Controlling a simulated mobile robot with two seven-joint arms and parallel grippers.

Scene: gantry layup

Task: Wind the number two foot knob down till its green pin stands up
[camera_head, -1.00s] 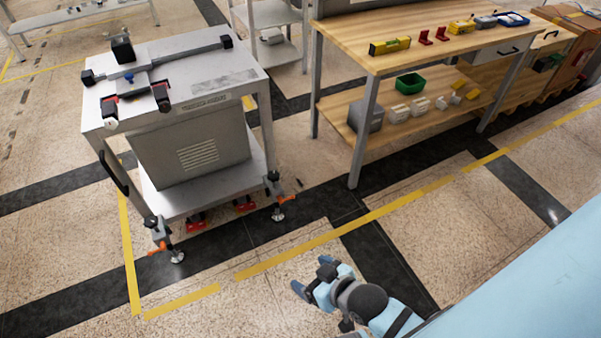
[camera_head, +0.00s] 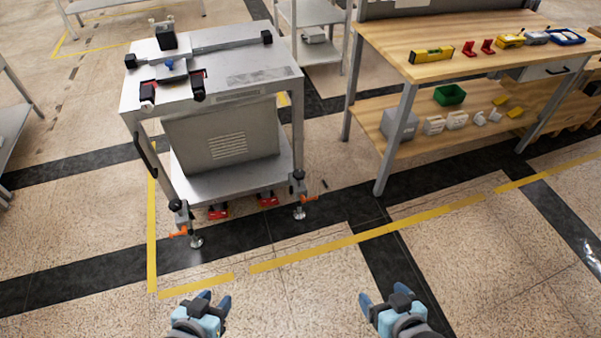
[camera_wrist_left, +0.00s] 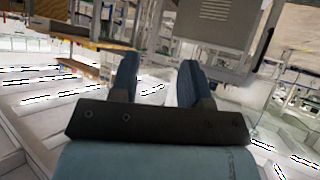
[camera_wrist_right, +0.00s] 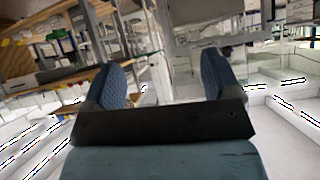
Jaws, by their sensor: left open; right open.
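A grey metal cart (camera_head: 285,75) stands at left centre in the head view. Two front feet show, each with an orange knob: the left foot knob (camera_head: 178,232) and the right foot knob (camera_head: 306,198). Round pads sit on the floor below them. Their numbers are too small to read, and no green pin can be made out. My left gripper (camera_head: 216,298) is open and empty at the bottom of the head view, nearer me than the left foot. My right gripper (camera_head: 382,295) is open and empty to its right. Both are well apart from the cart.
A wooden workbench (camera_head: 400,67) stands right of the cart, with a yellow level (camera_head: 431,55) on top and a green bin (camera_head: 449,95) on its lower shelf. Red items (camera_head: 218,211) sit under the cart. Yellow tape (camera_head: 325,245) crosses the floor. The floor before the cart is clear.

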